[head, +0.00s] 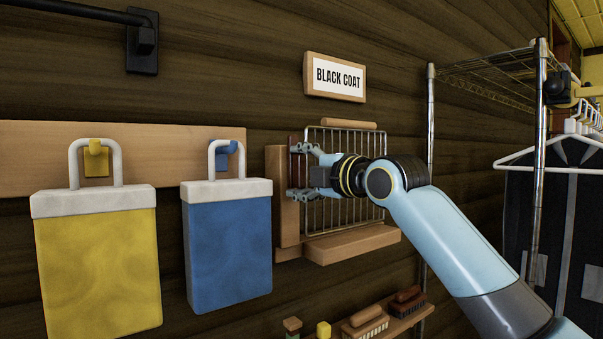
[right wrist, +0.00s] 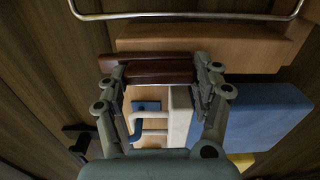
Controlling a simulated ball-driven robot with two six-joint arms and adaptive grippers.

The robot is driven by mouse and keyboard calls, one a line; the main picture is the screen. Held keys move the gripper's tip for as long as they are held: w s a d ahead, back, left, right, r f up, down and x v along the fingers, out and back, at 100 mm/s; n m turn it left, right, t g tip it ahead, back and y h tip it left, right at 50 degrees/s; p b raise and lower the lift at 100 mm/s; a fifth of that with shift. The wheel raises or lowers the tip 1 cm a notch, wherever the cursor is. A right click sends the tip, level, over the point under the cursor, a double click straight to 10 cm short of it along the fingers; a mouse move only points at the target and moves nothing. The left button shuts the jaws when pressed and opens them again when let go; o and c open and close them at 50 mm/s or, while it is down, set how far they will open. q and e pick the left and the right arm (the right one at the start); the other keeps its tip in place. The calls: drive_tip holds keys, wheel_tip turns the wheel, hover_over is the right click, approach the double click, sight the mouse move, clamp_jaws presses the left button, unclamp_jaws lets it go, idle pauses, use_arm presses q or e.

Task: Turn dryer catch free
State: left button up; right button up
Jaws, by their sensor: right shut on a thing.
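The dryer (head: 340,185) is a wire rack with wooden bars, fixed to the wall under a BLACK COAT sign. A dark red-brown catch (head: 293,160) stands upright along its left edge, beside a pale wooden post (head: 287,215). In the right wrist view the catch (right wrist: 155,72) lies crosswise between the fingertips. My right gripper (head: 298,171) is shut on the catch, one finger at its upper part and one lower down. The fingers also show in the wrist view (right wrist: 157,78). The fingers hide part of the catch. My left gripper is not in view.
A blue bag (head: 228,248) and a yellow bag (head: 98,265) hang from hooks left of the dryer. A shelf with brushes (head: 367,322) is below. A metal wire rack (head: 541,150) with hanging dark clothes (head: 568,220) stands on the right. A black wall bracket (head: 142,45) is at upper left.

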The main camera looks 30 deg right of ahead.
drive_tip(key=shift+f, duration=0.2)
drive_tip(key=o, duration=1.4)
drive_tip(key=shift+r, duration=0.1)
drive_tip(key=shift+s, duration=0.1)
drive_tip(key=shift+s+d, duration=0.25)
drive_tip(key=shift+s, duration=1.75)
drive_tip(key=shift+s+d, duration=0.3)
drive_tip(key=shift+s, duration=1.65)
drive_tip(key=shift+s+d, duration=0.25)
drive_tip(key=shift+s, duration=1.75)
